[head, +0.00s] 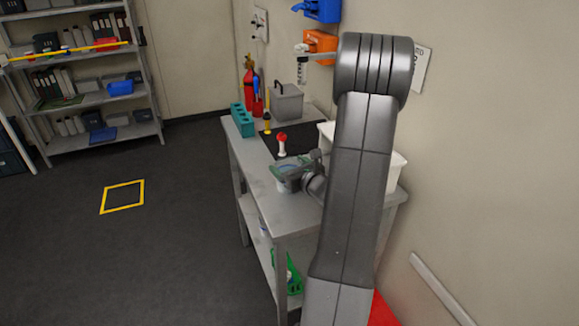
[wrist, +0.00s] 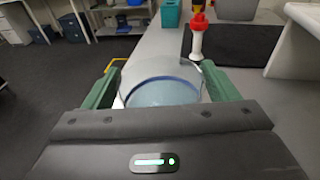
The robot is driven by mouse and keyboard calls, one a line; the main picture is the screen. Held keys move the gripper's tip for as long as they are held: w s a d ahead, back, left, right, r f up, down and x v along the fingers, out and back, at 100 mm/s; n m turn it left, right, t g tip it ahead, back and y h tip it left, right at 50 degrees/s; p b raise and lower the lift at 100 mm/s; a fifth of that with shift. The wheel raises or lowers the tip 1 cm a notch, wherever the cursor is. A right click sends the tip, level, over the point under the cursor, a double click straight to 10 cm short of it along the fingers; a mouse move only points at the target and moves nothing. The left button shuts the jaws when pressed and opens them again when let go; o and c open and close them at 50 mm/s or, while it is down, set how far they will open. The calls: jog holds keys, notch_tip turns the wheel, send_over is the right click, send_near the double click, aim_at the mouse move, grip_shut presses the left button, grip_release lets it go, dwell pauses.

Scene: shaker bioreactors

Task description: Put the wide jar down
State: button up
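The wide jar (head: 288,173) is clear, with a blue band or blue content inside. In the wrist view the jar (wrist: 160,84) sits between the two green fingers of my gripper (wrist: 162,76), which press against its left and right sides. In the head view my gripper (head: 300,168) is over the near part of the grey bench (head: 284,214), with the jar in it. The jar looks upright. I cannot tell whether its base touches the bench top, as its underside is hidden.
A white bottle with a red top (head: 282,147) stands behind the jar on a black mat (head: 297,137). A teal rack (head: 243,121) and a grey box (head: 287,104) stand farther back. A white bin (head: 396,172) is on the right. The bench's left edge is close.

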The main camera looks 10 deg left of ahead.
jog(key=shift+o, duration=1.3)
jog(key=shift+r, duration=0.15)
jog(key=b+v, duration=0.1)
jog(key=v, duration=1.1)
jog(key=p+x, duration=0.1)
jog(key=x, duration=1.1)
jog(key=shift+a, duration=0.1)
jog(key=shift+r, duration=0.65)
